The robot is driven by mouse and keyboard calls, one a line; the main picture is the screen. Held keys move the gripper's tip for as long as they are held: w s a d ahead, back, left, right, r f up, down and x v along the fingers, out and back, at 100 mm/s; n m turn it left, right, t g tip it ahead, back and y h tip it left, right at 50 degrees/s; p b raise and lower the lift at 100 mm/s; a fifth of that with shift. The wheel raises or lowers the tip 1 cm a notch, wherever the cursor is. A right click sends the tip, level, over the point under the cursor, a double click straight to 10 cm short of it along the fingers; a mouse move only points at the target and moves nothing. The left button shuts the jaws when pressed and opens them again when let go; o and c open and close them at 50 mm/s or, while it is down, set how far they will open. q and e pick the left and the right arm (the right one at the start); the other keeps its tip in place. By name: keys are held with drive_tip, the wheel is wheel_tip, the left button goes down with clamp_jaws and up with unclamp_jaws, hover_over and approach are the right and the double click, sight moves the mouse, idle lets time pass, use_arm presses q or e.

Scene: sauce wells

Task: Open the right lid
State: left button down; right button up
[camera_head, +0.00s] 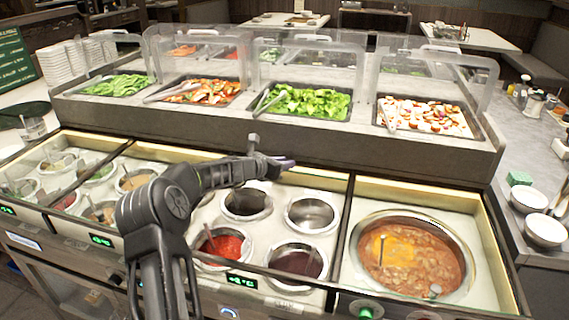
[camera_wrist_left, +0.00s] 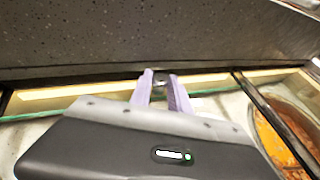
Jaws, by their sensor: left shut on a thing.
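My left gripper (camera_head: 285,163) reaches over the middle bay to the rear edge of the counter, its purple fingertips low against the back wall. In the left wrist view the two purple fingers (camera_wrist_left: 160,92) are shut on a small metal piece (camera_wrist_left: 160,79), which looks like a lid handle. It sits at the back frame of the bay. A thin greenish glass edge (camera_wrist_left: 52,115) shows there, but the lid's pane is hard to make out. The middle bay's sauce wells are seen clearly, including a red sauce (camera_head: 226,246) and an empty well (camera_head: 312,213). My right gripper is not in view.
A large soup pot (camera_head: 463,250) fills the right bay. More sauce wells (camera_head: 136,181) lie to the left, partly behind my arm. A raised ledge (camera_head: 330,145) with salad trays and clear guards stands behind. White bowls (camera_head: 545,230) stand at the right.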

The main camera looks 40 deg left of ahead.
use_arm(q)
drive_tip(key=c, duration=1.2)
unclamp_jaws()
drive_tip(key=shift+c, duration=0.2)
drive_tip(key=b+v, duration=0.2)
drive_tip(key=v, duration=0.6)
drive_tip(key=shift+f, duration=0.15)
